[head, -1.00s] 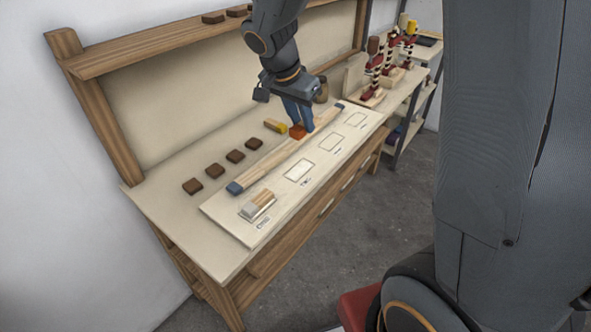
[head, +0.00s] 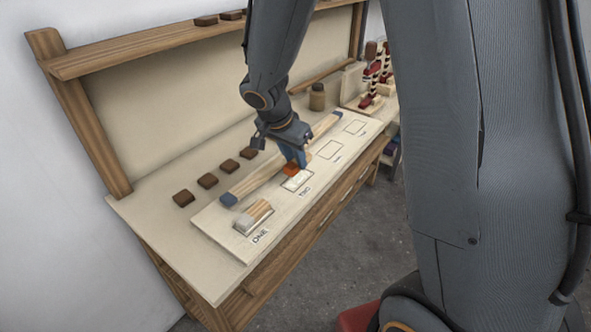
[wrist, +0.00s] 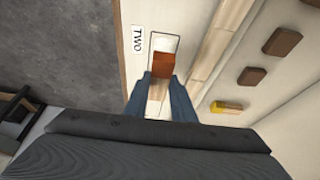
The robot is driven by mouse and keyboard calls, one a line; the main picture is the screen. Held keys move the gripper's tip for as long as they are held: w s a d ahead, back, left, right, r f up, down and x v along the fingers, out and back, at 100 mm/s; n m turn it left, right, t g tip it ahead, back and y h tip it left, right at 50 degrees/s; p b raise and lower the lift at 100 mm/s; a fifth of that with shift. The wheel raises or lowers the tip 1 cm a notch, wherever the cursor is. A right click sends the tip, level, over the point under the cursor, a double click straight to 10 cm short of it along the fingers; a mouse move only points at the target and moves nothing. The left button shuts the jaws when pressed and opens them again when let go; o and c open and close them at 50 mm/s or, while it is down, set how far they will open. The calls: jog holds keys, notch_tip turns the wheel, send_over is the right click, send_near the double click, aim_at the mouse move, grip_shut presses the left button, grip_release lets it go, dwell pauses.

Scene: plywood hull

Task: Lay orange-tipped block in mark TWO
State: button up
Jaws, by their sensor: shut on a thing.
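My gripper (head: 294,162) is shut on the orange-tipped block (head: 290,169), whose orange end points toward the viewer's side in the head view. The block is over the outlined mark TWO (head: 297,184), with part of the outline showing beyond it. In the wrist view the block (wrist: 163,64) sits between my two blue fingers, inside the outline's width, beside the label TWO (wrist: 137,39). I cannot tell whether it touches the board. A white-tipped block (head: 253,217) lies in mark ONE.
A long blue-ended wooden strip (head: 265,175) lies along the board behind the marks. Several dark brown blocks (head: 208,181) sit behind it. A yellow-tipped block (wrist: 226,107) lies beyond the strip. A brown jar (head: 317,97) stands at the back.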

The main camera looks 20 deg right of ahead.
aim_at(293, 164)
jog(key=shift+f, duration=2)
jog(key=shift+f, duration=0.15)
jog(key=o, duration=1)
jog(key=shift+a+r, duration=0.15)
jog(key=shift+r, duration=0.4)
jog(key=b+v, duration=0.2)
jog(key=v, duration=0.9)
jog(key=s+d+f+n+y, duration=0.1)
jog(key=s+f+n, duration=0.1)
jog(key=s, duration=0.3)
jog(key=s+d+f+n+g+y, duration=0.1)
jog(key=s+f+n, duration=0.1)
jog(key=s+n, duration=0.3)
jog(key=s+d+f+n+y, duration=0.1)
jog(key=s+f+n, duration=0.1)
jog(key=s+n, duration=0.1)
jog(key=shift+s+d+f+n+g+y, duration=0.2)
jog(key=shift+s, duration=0.25)
jog(key=shift+s+d+f+n+g+y, duration=0.15)
jog(key=shift+s+f+n+g+y, duration=0.05)
jog(key=shift+s, duration=0.25)
